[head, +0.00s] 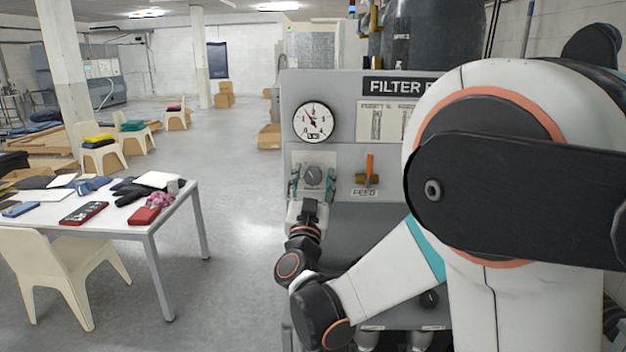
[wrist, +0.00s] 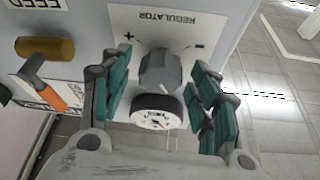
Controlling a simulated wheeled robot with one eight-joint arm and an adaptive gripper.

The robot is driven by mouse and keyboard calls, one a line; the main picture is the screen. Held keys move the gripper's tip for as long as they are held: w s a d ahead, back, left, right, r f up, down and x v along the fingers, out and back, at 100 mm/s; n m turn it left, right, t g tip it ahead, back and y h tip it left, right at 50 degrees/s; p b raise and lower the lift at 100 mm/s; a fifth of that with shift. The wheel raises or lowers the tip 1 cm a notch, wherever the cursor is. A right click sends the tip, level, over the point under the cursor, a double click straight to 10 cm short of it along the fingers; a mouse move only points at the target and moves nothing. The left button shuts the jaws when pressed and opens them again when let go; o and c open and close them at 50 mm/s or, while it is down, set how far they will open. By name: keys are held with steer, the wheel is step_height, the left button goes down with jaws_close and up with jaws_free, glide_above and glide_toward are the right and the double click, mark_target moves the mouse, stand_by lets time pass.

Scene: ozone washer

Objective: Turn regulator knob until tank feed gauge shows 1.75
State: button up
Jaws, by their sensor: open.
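The grey regulator knob (head: 313,175) sits on a pale plate on the front of the filter panel. In the wrist view the knob (wrist: 160,72) is between the fingers of my gripper (wrist: 158,98), under the upside-down word REGULATOR. My gripper (head: 313,182) is open, with a teal-padded finger on each side of the knob and a visible gap to both. The round white tank feed gauge (head: 313,122) is above the knob; its dark needle points up and left, and its reading is too small to tell. A small dial (wrist: 158,112) also shows between the fingers.
An orange-handled feed valve (head: 369,169) is right of the knob, and it shows left of my gripper in the wrist view (wrist: 62,92). A white table (head: 150,225) with gloves and boxes and a cream chair (head: 62,270) stand at left. The floor between table and panel is clear.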

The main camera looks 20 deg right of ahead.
steer(key=v, duration=1.1)
steer(key=shift+s, duration=0.25)
steer(key=shift+a+f, duration=0.1)
steer(key=w+a+f+n+g+y+b, duration=0.4)
steer(key=a+n+y, duration=0.35)
steer(key=y, duration=0.45)
steer(key=s+d+f+g+h+b, duration=0.1)
steer(key=s+d+f+g+b, duration=0.1)
steer(key=s, duration=0.7)
steer(key=s+d+f+m+g+h+b, duration=0.1)
steer(key=s+d+f+g, duration=0.3)
steer(key=s+f, duration=0.5)
steer(key=s+d+f+g+h+b, duration=0.1)
steer(key=s+d+f+g+b, duration=0.1)
steer(key=s+d+f, duration=0.3)
steer(key=s+f+g, duration=0.1)
steer(key=s, duration=0.3)
steer(key=shift+s+d+g+h+b, duration=0.25)
steer(key=shift+d+g+h+b, duration=0.05)
steer(key=shift+d+g+b, duration=0.1)
